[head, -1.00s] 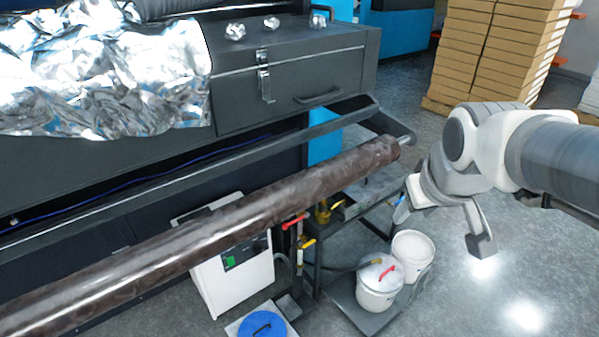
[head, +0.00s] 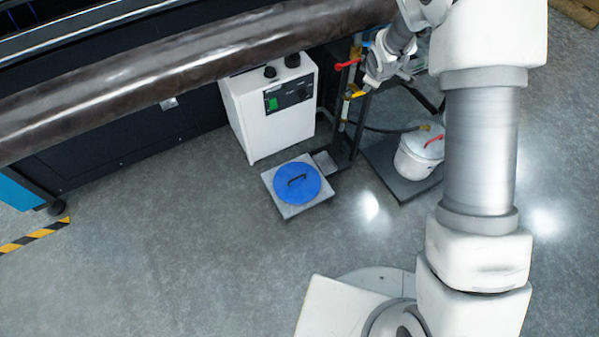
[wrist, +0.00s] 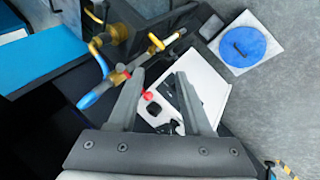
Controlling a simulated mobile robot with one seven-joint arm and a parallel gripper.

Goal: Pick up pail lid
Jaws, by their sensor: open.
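A round blue lid (head: 311,184) with a dark handle lies on a pale square plate (head: 289,213) on the floor. The lid also shows at the upper right of the wrist view (wrist: 256,36). My gripper (head: 372,80) is open and empty, above and right of the blue lid in the head view. In the wrist view its two fingers (wrist: 159,75) point toward the white box, apart from either lid.
A white box (head: 245,118) with a control panel stands just behind the plate. Pipes with a red valve handle (head: 347,64) and a yellow one are close to my gripper. A long dark roll (head: 190,55) spans the upper left. Floor in front of the plate is clear.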

